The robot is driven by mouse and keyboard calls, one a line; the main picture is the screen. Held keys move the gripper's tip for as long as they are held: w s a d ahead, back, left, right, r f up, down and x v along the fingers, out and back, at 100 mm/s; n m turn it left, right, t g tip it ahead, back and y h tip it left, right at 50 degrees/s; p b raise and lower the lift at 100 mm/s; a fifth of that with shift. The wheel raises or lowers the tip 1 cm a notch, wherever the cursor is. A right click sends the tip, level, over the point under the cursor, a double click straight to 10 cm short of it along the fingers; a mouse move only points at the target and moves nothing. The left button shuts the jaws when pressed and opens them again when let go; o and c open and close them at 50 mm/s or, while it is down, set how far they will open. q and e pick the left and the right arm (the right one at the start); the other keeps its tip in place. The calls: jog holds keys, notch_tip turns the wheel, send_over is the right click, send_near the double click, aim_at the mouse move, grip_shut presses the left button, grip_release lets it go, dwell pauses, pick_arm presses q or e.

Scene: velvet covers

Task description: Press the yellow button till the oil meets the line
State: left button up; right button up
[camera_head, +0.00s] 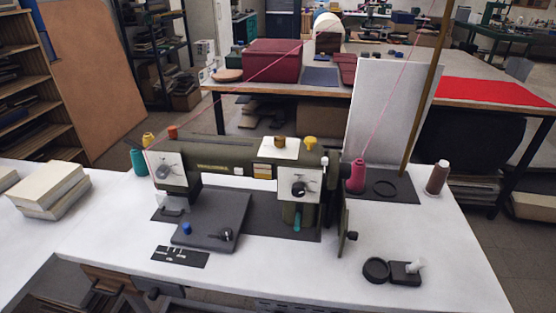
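A dark green sewing machine (232,168) stands on a white table (300,275). A yellow knob-like button (310,144) sits on top of its right end. Left of it, a brown-amber cap (279,142) sits on a white plate (262,149). A white panel with a black dial (298,188) is on the machine's front below the yellow button. I cannot make out an oil level or a line at this size. A small teal part (297,222) shows under the right end. Neither of my grippers is in view.
A black ring (376,270) and a small black block (405,273) lie at the front right. Stacked books (48,190) lie at the left. The table's front middle is clear.

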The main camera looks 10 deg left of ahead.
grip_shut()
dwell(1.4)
